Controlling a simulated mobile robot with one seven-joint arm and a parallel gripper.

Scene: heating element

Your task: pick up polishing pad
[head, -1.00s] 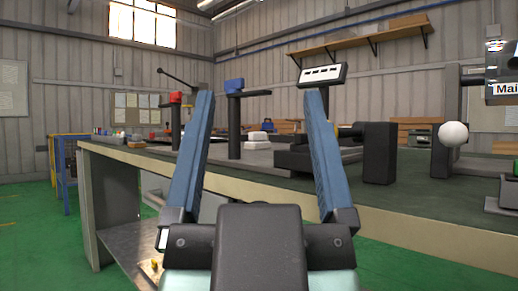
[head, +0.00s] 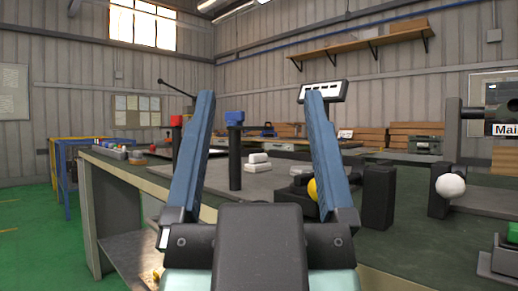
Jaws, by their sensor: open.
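My gripper (head: 259,97) is open and empty, its two blue fingers pointing forward over the workbench (head: 262,210). I cannot identify a polishing pad for certain. Small white blocks (head: 258,161) lie on a grey plate on the bench, seen between the fingers and beyond them. A yellow round thing (head: 312,189) shows beside the right finger, which partly hides it.
A black post with a blue top (head: 235,150) and a red-topped post (head: 176,135) stand on the bench. To the right are a black block (head: 378,197), a machine with a white ball (head: 451,186) and a green-topped item (head: 512,235). Green floor is free at left.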

